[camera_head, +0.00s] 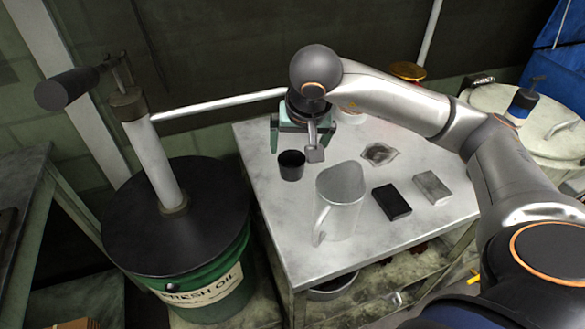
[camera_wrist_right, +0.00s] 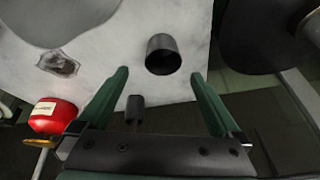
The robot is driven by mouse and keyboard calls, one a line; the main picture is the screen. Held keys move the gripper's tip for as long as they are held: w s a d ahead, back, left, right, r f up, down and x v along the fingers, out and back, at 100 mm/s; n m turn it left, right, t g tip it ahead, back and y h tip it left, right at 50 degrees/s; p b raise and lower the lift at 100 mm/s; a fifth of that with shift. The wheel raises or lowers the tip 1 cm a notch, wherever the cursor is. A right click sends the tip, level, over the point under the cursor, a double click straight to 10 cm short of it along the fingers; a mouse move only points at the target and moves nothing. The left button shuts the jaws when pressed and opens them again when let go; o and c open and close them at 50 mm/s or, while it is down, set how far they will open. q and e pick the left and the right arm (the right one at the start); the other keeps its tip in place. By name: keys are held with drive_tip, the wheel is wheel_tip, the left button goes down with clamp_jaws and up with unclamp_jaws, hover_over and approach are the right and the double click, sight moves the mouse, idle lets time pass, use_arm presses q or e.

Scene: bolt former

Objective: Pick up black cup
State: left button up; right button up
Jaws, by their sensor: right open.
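The black cup (camera_head: 291,165) stands upright on the light grey table near its back left side. In the right wrist view the cup (camera_wrist_right: 162,55) lies ahead of the fingertips, roughly in line with the gap between them. My right gripper (camera_head: 301,130) is at the back edge of the table, just behind the cup. Its two green fingers (camera_wrist_right: 160,76) are spread open with nothing between them, and the cup is apart from them. My left gripper is not in view.
A metal pitcher (camera_head: 340,200) stands in front of the cup to the right. A black block (camera_head: 392,202), a grey block (camera_head: 432,187) and a crumpled rag (camera_head: 379,154) lie farther right. A green oil drum (camera_head: 205,285) stands left of the table (camera_head: 270,215).

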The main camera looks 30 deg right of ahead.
sight(291, 163)
drive_tip(key=x, duration=0.8)
drive_tip(key=shift+w+a+f+b, duration=0.15)
drive_tip(key=shift+a+f+b, duration=0.05)
drive_tip(key=shift+a+b, duration=0.1)
drive_tip(key=c, duration=1.3)
